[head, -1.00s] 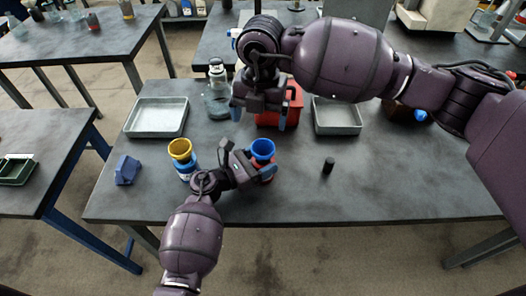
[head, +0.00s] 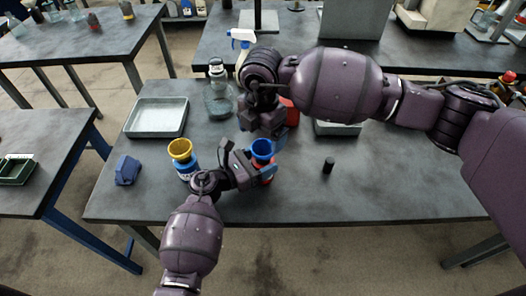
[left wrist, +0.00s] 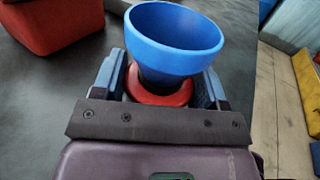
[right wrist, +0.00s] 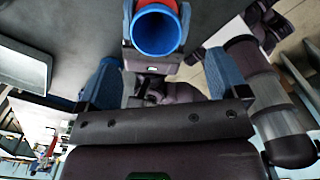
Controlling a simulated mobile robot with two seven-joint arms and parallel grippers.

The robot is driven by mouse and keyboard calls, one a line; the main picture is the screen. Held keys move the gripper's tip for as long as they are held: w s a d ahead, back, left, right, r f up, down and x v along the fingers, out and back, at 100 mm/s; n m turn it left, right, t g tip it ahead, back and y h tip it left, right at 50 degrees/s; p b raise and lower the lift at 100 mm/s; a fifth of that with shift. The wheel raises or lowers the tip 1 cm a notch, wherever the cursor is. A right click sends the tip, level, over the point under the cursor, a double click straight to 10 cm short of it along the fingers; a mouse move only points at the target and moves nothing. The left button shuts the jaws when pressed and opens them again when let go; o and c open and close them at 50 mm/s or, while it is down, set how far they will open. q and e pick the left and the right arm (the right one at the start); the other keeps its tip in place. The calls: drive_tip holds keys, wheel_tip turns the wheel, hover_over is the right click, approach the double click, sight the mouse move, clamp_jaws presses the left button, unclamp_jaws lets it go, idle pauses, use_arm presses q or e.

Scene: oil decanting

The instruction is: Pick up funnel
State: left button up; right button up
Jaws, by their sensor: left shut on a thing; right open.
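A blue funnel (head: 262,148) stands upright in the neck of a red container (left wrist: 160,93). The left wrist view shows its wide open rim (left wrist: 175,30), and the right wrist view looks into it (right wrist: 158,30). My left gripper (head: 256,166) is shut around the red container, below the funnel cone. My right gripper (head: 262,130) is open and empty, pointing down above and slightly behind the funnel. In the right wrist view its fingers (right wrist: 166,82) are apart, with the funnel beyond them. A yellow funnel (head: 180,149) sits on a blue container (head: 187,169) to the left.
A grey tray (head: 157,117) and a glass bottle (head: 218,98) stand behind to the left. A red bin (head: 292,112) and another tray (head: 337,129) are partly hidden by my right arm. A black cylinder (head: 328,165) stands at right, with clear table around it.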

sight(263, 147)
drive_tip(key=shift+w+d+f, duration=0.1)
drive_tip(key=shift+w+f, duration=0.1)
drive_tip(key=shift+f, duration=1.4)
drive_tip(key=shift+w+f, duration=0.15)
drive_tip(key=shift+f, duration=1.45)
drive_tip(key=c, duration=1)
drive_tip(key=shift+r, duration=5.05)
use_arm(q)
drive_tip(key=o, duration=1.2)
drive_tip(key=shift+c, duration=0.2)
